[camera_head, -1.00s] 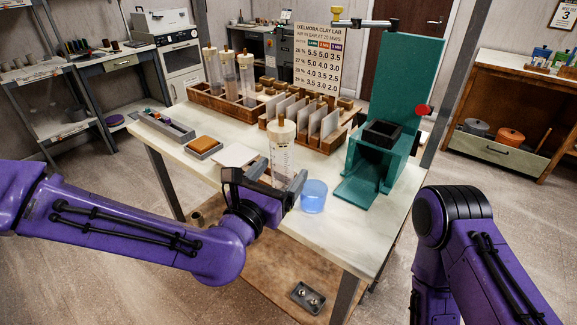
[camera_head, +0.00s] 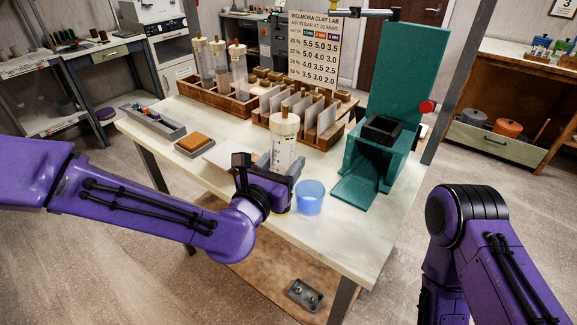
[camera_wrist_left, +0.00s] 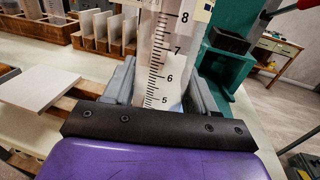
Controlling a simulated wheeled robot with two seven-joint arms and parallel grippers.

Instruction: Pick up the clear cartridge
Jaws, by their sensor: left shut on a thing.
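The clear cartridge (camera_head: 284,152) is a see-through upright tube with a pale cap and a printed scale. My left gripper (camera_head: 282,172) is shut on it near the front of the white table. In the left wrist view the cartridge (camera_wrist_left: 160,52) stands between the two grey fingers of the left gripper (camera_wrist_left: 158,88), with scale numbers 5 to 8 showing. Its lower end is hidden behind the gripper, so I cannot tell how far it is from the tabletop. My right arm shows at the right, but its gripper is out of view.
A blue translucent cup (camera_head: 310,199) stands just right of the left gripper. A green press (camera_head: 372,160) stands farther right. Behind are a wooden rack (camera_head: 192,92) with other tubes and a rack of upright plates (camera_head: 270,121). An orange block (camera_head: 194,142) lies at the left.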

